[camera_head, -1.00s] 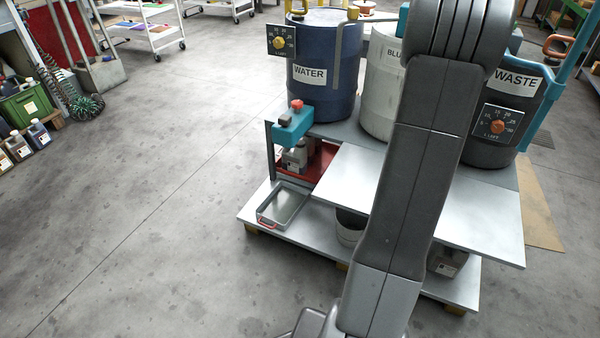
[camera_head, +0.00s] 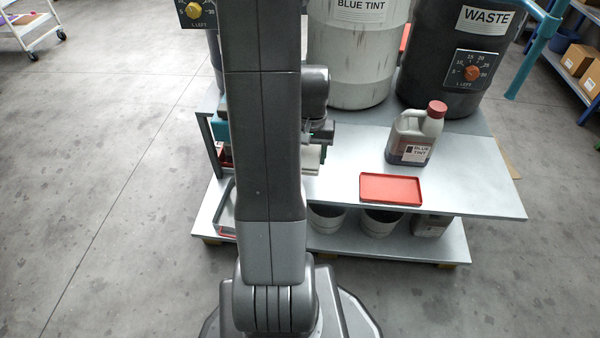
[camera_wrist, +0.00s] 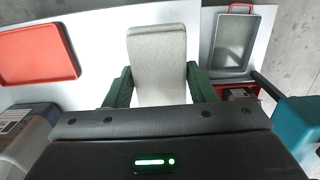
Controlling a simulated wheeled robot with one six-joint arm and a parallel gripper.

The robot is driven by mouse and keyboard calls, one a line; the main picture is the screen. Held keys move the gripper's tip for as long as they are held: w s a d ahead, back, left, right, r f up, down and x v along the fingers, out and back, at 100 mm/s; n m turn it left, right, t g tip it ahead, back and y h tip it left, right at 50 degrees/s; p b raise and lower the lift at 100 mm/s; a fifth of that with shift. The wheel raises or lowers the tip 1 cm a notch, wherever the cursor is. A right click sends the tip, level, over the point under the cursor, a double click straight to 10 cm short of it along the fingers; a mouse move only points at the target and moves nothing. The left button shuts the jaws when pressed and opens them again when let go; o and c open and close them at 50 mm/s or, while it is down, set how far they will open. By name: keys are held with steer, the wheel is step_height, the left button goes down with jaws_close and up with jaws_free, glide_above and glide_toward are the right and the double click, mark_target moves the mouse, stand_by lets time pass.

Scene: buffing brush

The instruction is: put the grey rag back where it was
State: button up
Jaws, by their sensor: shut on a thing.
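The grey rag (camera_wrist: 157,50) shows in the wrist view as a pale, folded, block-like pad. It lies between the green fingers of my gripper (camera_wrist: 160,82), which is shut on its sides. In the head view, my gripper (camera_head: 318,138) is partly hidden behind my arm, over the left end of the grey bench top (camera_head: 460,180). A pale edge of the rag (camera_head: 308,158) shows below it. I cannot tell whether the rag touches the bench top.
A red tray (camera_head: 391,189) lies at the bench's front edge, with a blue tint jug (camera_head: 415,135) behind it. Drums stand behind, including the waste drum (camera_head: 455,60). A metal tray (camera_wrist: 236,43) is on the lower shelf. Bench top right of the jug is clear.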

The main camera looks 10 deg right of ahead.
mark_target(310, 153)
steer(key=shift+f+b, duration=1.1)
steer(key=shift+f, duration=2.45)
steer(key=shift+f, duration=0.2)
steer(key=o, duration=0.9)
steer(key=shift+o, duration=0.2)
steer(key=shift+r, duration=0.15)
steer(key=r+p, duration=0.2)
steer(key=r, duration=0.4)
steer(key=r+p, duration=0.2)
steer(key=r, duration=0.4)
steer(key=shift+w+d+r, duration=0.1)
steer(key=shift+w, duration=0.1)
